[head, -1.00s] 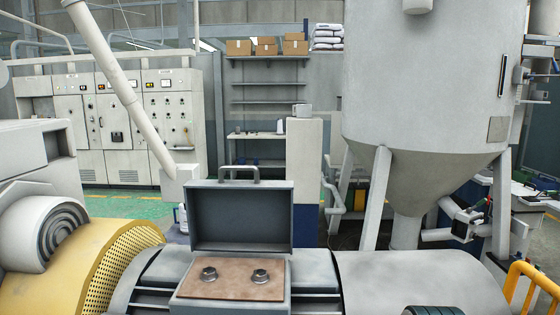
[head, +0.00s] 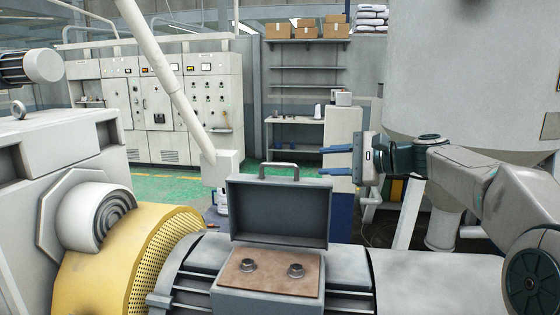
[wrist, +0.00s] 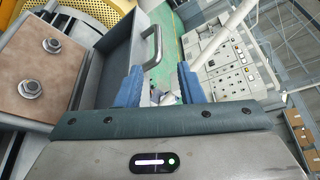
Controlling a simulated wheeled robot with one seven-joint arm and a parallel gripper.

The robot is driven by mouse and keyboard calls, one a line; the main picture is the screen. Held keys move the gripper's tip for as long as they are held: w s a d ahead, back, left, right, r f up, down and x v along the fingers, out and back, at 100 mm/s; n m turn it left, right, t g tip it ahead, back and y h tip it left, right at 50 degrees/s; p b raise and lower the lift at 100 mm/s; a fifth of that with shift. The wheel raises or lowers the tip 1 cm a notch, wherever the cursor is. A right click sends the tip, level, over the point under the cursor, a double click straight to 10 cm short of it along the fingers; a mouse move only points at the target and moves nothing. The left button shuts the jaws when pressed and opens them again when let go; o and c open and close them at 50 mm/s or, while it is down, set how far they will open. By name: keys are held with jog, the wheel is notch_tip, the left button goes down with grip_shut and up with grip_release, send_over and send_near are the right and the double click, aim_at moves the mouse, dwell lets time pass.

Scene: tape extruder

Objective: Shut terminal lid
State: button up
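The terminal lid (head: 280,213) is a grey box-shaped cover standing open and upright behind the terminal box (head: 268,301). A handle (head: 279,166) rises from its top edge. The box holds a brown plate (head: 272,272) with two bolts. My gripper (head: 338,161) is to the right of the lid and above it, its two blue fingers pointing left, apart and empty. In the wrist view the lid (wrist: 108,62) and its handle (wrist: 152,46) are beyond the gripper (wrist: 158,86), whose fingers are spread and not touching the handle.
A yellow perforated guard (head: 125,262) and a grey machine housing (head: 60,165) are at the left. A large hopper (head: 465,70) stands behind my arm at the right. A slanted pipe (head: 170,75) comes down behind the lid.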

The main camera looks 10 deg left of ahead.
aim_at(285, 163)
jog(key=p+x, duration=0.3)
jog(key=x, duration=1)
jog(key=shift+w+a, duration=0.15)
jog(key=shift+a, duration=0.2)
grip_shut()
